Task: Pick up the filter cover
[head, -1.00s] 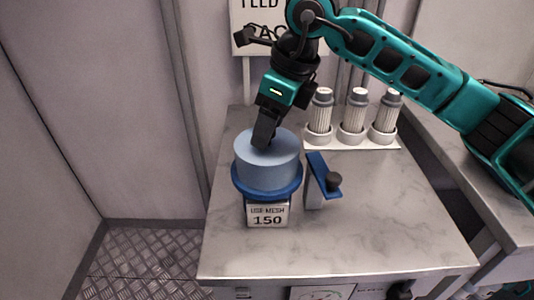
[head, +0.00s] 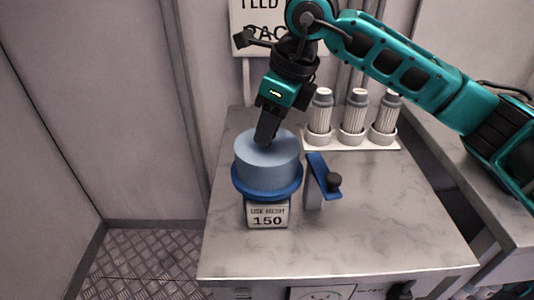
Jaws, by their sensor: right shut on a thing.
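The filter cover (head: 266,160) is a light blue round cap. It sits on a darker blue round flange (head: 268,190) at the left side of the counter. My right gripper (head: 266,139) comes down from above and is shut at the top of the cover. The fingertips and the part they grip are hard to make out. The cover looks level and I see no gap under it. My left gripper is not in view.
A sign reading "USE MESH 150" (head: 268,215) stands below the flange. A blue lever with a black knob (head: 334,180) is just right of it. Several ribbed filter cartridges (head: 353,115) stand in a white rack at the back. The counter's front right (head: 400,225) is clear.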

